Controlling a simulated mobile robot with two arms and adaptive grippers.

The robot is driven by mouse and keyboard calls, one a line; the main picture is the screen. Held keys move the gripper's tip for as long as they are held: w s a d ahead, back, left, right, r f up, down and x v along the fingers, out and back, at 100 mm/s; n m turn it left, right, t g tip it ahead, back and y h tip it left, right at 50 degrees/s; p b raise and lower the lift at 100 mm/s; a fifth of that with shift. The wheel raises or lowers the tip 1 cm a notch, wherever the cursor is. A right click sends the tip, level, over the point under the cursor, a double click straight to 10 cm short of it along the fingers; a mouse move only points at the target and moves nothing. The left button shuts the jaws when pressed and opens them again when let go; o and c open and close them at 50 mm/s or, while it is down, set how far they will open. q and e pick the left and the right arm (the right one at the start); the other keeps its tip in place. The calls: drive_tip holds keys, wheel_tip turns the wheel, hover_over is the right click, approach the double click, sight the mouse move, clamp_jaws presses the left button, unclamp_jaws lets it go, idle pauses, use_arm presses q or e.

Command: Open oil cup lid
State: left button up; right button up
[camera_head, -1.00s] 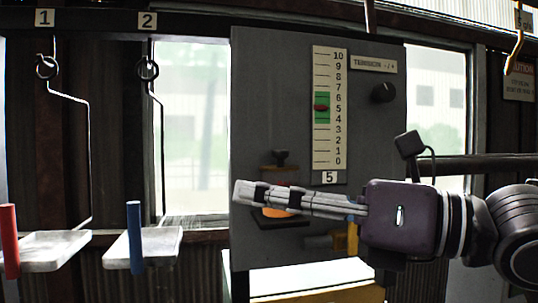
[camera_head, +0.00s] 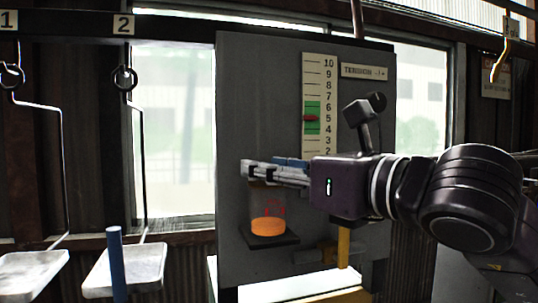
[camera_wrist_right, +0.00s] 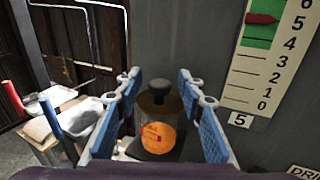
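The oil cup (camera_head: 267,205) is a clear cylinder with orange oil, on a small dark shelf on the grey panel. In the head view my right gripper (camera_head: 250,170) hides its lid. In the right wrist view the dark lid with its knob (camera_wrist_right: 157,84) tops the cup (camera_wrist_right: 158,132). The blue-padded fingers of my right gripper (camera_wrist_right: 163,90) are spread on both sides of the lid and cup, with gaps visible. My left gripper is not in view.
The grey panel (camera_head: 235,90) behind the cup carries a numbered scale (camera_head: 313,75) and a dark knob (camera_head: 377,101). A valve-like fitting (camera_head: 318,254) sits below right. Hanging trays (camera_head: 140,262) are at left, with a blue post (camera_head: 116,262) in front.

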drive_tip(key=shift+w+a, duration=0.1)
drive_tip(key=shift+w, duration=0.05)
drive_tip(key=shift+c, duration=0.2)
clamp_jaws()
